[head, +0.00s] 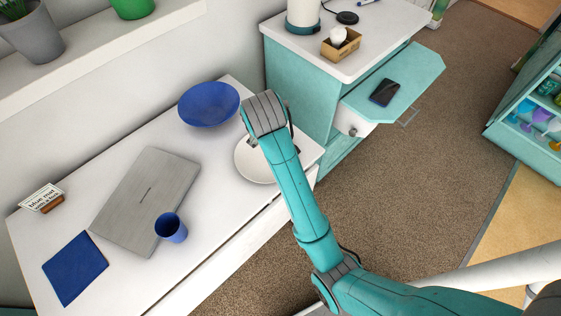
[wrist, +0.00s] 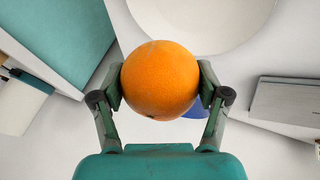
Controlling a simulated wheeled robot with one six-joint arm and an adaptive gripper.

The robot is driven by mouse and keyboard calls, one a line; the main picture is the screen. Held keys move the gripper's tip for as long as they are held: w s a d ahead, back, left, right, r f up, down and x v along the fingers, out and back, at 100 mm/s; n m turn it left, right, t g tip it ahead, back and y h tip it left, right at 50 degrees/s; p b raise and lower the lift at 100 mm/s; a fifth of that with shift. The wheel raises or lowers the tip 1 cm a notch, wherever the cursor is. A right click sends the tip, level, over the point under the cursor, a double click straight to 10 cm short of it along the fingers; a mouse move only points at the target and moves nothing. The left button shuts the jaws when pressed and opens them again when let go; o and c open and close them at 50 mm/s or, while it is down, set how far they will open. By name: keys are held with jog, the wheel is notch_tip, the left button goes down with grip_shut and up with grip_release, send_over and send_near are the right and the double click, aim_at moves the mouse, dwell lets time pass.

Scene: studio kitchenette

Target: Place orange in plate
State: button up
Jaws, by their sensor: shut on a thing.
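The orange (wrist: 160,70) is held between the two fingers of my gripper (wrist: 160,86) in the wrist view. It does not show in the head view, where my arm hides the gripper's fingers. The white plate (wrist: 205,40) lies beyond the orange at the top of the wrist view, and the orange overlaps its near rim in the picture. In the head view the plate (head: 247,170) lies at the right end of the white table, partly covered by my arm. I cannot tell the orange's height above the table.
A blue bowl (head: 208,104) stands behind the plate on the table (head: 215,190). A grey laptop (head: 147,200), blue cup (head: 171,228), dark blue mat (head: 75,268) and small sign (head: 42,198) are to the left. A teal cabinet (head: 300,85) stands beside the table's right end.

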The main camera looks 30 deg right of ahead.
notch_tip(320, 180, down, 5)
jog(key=shift+s+d+f, duration=0.1)
jog(key=shift+f, duration=2.25)
jog(key=shift+f, duration=0.15)
jog(key=o, duration=1.3)
jog(key=shift+r, duration=0.4)
jog(key=v, duration=1.1)
jog(key=shift+s+r, duration=0.15)
jog(key=shift+s, duration=0.1)
